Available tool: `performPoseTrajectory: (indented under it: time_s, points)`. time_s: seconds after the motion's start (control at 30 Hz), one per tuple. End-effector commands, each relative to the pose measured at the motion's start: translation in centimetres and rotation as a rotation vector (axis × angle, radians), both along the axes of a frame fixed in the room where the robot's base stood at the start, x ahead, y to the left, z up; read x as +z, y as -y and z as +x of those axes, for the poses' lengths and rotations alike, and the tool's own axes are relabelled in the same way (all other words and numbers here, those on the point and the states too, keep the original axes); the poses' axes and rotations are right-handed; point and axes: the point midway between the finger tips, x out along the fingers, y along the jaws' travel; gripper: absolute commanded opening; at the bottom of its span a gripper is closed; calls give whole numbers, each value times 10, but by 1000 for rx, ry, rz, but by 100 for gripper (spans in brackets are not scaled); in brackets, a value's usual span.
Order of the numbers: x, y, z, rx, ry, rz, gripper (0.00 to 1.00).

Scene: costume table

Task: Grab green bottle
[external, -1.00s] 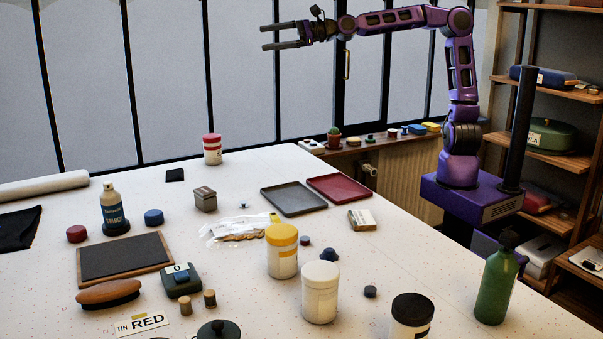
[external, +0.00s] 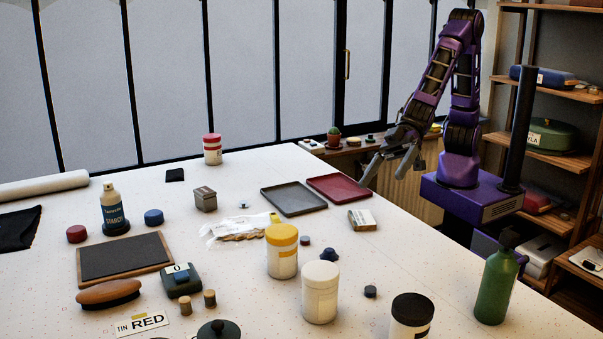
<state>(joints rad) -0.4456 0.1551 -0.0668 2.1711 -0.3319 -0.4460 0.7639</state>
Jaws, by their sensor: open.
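The green bottle (external: 496,288) stands upright near the right edge of the white table, in the right foreground of the external view. It has a dark cap or spray top. My gripper (external: 383,176) is open and empty. It points down and left near the table's right edge, by the red tray. In the picture it is above and to the left of the bottle, well apart from it.
A black-lidded white jar (external: 411,318) stands left of the bottle. A white jar (external: 320,293) and a yellow-lidded jar (external: 282,252) stand further left. The red tray (external: 339,187) and grey tray (external: 293,199) lie at the back. A small box (external: 361,220) lies nearer.

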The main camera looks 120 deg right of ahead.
Motion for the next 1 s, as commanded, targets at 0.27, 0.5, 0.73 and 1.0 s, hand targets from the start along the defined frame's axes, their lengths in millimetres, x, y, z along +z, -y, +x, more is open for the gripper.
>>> performPoseTrajectory:
  time_s: [0.27,0.5,0.73,1.0]
  points:
    - [-64,-111,-110,514,185,-312,100]
    - [-77,-143,-155,693,290,-380,100]
    - [-92,-175,-141,704,296,-379,100]
    - [-114,-221,-114,702,294,-381,100]
